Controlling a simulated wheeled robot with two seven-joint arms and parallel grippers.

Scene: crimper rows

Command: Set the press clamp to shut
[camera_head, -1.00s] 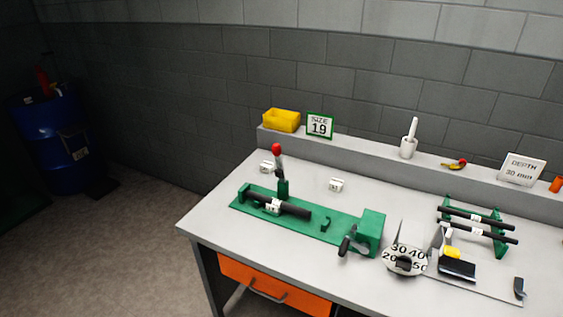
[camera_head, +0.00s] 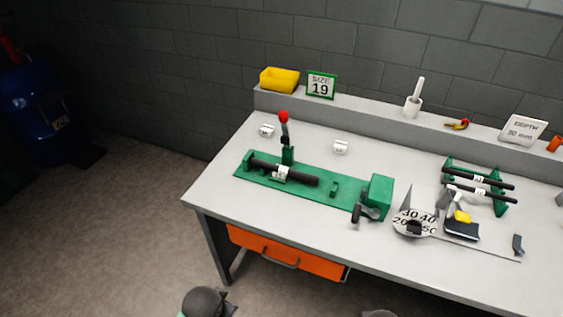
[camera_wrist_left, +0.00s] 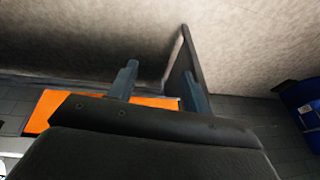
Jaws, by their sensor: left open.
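The green press clamp (camera_head: 340,197) lies along the left part of the grey bench. Its lever (camera_head: 285,138) stands nearly upright with a red knob (camera_head: 283,116) on top. A dark bar (camera_head: 303,179) with a white label lies along the green base, and a green block with a dark handle is at its right end. My left gripper (camera_wrist_left: 160,70) shows only in the left wrist view. Its two fingers are apart with nothing between them, in front of the bench's orange drawer. My right gripper is in neither view.
The bench (camera_head: 217,194) has an orange drawer (camera_head: 285,254) below. On it are a numbered dial (camera_head: 404,222) and a green rack (camera_head: 502,208) with dark bars. The back ledge holds a yellow bin (camera_head: 279,80) and a size 19 sign (camera_head: 320,86). A blue drum (camera_head: 30,122) stands far left.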

